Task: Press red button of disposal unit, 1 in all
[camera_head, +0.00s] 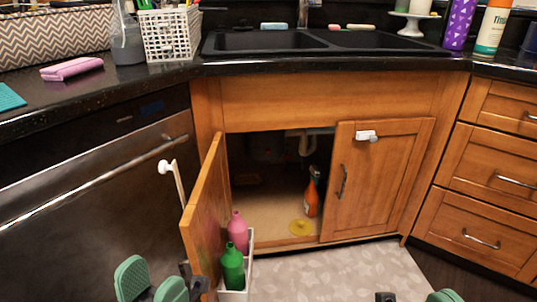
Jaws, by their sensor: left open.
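The disposal unit (266,148) seems to be the dark shape in the shadow at the top of the open cabinet under the sink. I cannot make out its red button. My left gripper (152,286) is at the bottom left, in front of the open left cabinet door (205,215). Its two green finger pads are apart, with nothing seen between them. It is well short of the cabinet opening. My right gripper (444,296) shows only as a bit of green pad and dark parts at the bottom right edge; the rest is cut off.
The right cabinet door (380,180) is shut, with a white latch (367,136). An orange spray bottle (312,195) and a yellow sponge (301,227) are on the cabinet floor. A white door rack (250,240) holds pink and green bottles. A white pipe (307,143) hangs inside.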

